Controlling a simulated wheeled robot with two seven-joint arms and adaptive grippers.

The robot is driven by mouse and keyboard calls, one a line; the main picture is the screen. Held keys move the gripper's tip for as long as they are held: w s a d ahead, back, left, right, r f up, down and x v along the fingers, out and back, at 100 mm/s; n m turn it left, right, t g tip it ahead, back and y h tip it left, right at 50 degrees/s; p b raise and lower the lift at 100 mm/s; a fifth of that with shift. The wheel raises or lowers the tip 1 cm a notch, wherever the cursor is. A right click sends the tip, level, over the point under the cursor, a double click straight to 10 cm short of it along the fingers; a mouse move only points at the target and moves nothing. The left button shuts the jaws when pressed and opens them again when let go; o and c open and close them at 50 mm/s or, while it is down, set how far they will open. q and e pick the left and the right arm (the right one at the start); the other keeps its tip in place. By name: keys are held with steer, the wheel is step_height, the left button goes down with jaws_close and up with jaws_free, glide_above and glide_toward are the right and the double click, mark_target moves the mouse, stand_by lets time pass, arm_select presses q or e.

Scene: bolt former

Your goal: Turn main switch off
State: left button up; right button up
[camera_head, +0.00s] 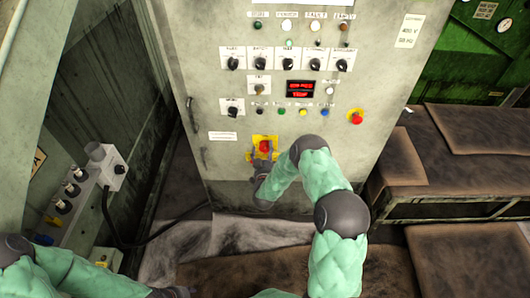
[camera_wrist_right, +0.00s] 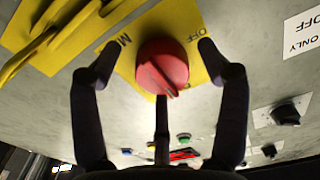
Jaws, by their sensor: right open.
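The main switch is a red rotary knob (camera_head: 265,146) on a yellow plate (camera_head: 272,139), low on the front of the grey control cabinet. In the right wrist view the red knob (camera_wrist_right: 163,67) is large and near, with the yellow plate (camera_wrist_right: 185,22) behind it and "OFF" lettering beside it. My right gripper (camera_head: 258,158) is at the knob, just below it in the head view. In the right wrist view my right gripper (camera_wrist_right: 155,55) is open, its fingers on either side of the knob with gaps visible. My left arm shows at lower left; its gripper is not clearly visible.
The cabinet front (camera_head: 215,100) carries several black selector knobs, lamps and a red display (camera_head: 300,88). A grey switch box (camera_head: 85,190) with a cable stands left. Brown-topped benches (camera_head: 470,130) stand right.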

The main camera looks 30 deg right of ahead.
steer(key=shift+w+d, duration=0.15)
steer(key=shift+w, duration=0.1)
steer(key=c, duration=1.2)
steer(key=shift+o, duration=0.2)
